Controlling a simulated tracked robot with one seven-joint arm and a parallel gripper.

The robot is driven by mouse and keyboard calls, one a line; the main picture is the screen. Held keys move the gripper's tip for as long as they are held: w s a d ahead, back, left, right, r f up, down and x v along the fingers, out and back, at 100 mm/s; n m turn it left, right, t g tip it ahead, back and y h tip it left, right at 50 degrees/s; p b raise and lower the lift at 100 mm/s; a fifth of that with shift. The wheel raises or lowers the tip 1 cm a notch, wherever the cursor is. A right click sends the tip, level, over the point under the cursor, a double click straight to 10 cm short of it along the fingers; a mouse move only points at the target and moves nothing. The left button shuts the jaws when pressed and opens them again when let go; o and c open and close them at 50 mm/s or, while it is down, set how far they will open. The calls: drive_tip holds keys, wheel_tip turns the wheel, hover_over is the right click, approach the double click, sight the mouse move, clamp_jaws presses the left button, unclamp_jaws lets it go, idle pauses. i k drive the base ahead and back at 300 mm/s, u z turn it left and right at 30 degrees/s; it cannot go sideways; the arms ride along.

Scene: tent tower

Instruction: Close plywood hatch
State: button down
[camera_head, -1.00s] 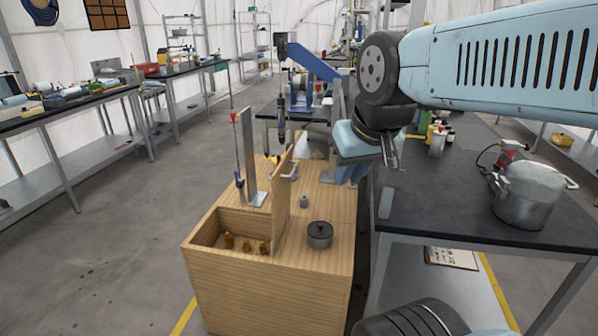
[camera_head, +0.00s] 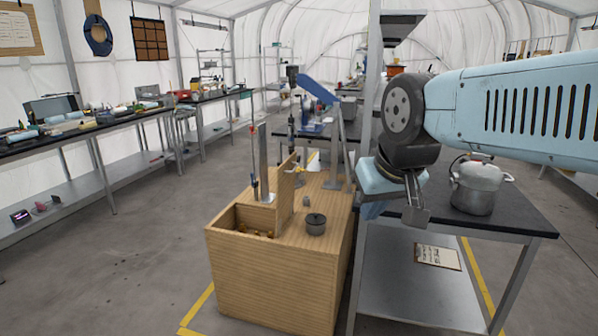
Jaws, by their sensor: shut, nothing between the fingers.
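The plywood hatch (camera_head: 287,191) stands upright, open, on top of the plywood box (camera_head: 270,278). A handle (camera_head: 300,169) sticks out from its right face. To its left is the open compartment (camera_head: 226,221), with several small amber bottles (camera_head: 262,234) inside, partly hidden by the front wall. My gripper (camera_head: 416,215) is shut and empty. It points down, well to the right of the hatch and box, in front of the dark-topped table in the picture.
A small dark lidded pot (camera_head: 316,223) and a small grey weight (camera_head: 306,201) sit on the box top right of the hatch. A metal post (camera_head: 263,165) rises behind the compartment. The dark-topped table (camera_head: 500,217) carries a large pot (camera_head: 475,187).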

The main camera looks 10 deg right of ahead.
sight(285, 174)
drive_tip(key=u, duration=0.35)
drive_tip(key=i, duration=1.7)
drive_tip(key=z, duration=0.8)
